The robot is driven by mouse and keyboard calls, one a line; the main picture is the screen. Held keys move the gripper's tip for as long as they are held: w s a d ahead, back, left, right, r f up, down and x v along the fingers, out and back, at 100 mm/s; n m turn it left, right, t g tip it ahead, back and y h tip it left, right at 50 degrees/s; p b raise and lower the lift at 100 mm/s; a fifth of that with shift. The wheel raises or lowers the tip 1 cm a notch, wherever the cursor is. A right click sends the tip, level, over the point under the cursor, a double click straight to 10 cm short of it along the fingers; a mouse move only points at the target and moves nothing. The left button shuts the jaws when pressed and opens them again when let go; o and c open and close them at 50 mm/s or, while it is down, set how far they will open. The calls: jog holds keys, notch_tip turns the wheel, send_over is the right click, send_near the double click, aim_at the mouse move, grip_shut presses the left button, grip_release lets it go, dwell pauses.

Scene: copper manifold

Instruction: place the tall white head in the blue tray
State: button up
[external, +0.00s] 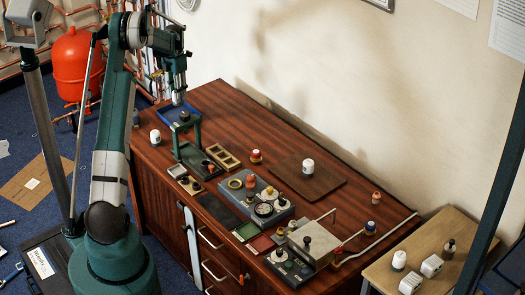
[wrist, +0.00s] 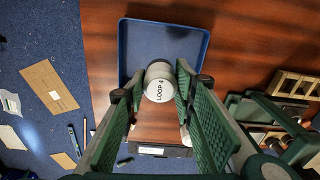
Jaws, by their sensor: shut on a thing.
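The white head (wrist: 160,82), a pale cylinder with a round end marked "LOOP 4", is between the green ribbed fingers of my gripper (wrist: 165,92), which is shut on it. The blue tray (wrist: 200,48) lies beyond the head in the wrist view, empty in the part that shows; the head and fingers cover its near middle. In the external view my gripper (external: 178,97) points down over the blue tray (external: 165,114) at the bench's far left end. I cannot tell the gap between head and tray.
Another white head (external: 155,137) stands near the bench's left edge. A green press-like stand (external: 190,148) is close in front of the tray. A tan slotted rack (external: 223,157) and a white-topped piece on a dark board (external: 308,167) are farther right.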

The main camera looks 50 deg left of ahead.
jog(key=shift+f, duration=1.8)
jog(key=shift+f+b, duration=0.65)
jog(key=shift+f, duration=1.25)
jog(key=shift+f, duration=0.15)
jog(key=o, duration=0.9)
jog(key=shift+r, duration=0.2)
notch_tip(320, 180, up, 12)
jog(key=shift+p, duration=1.05)
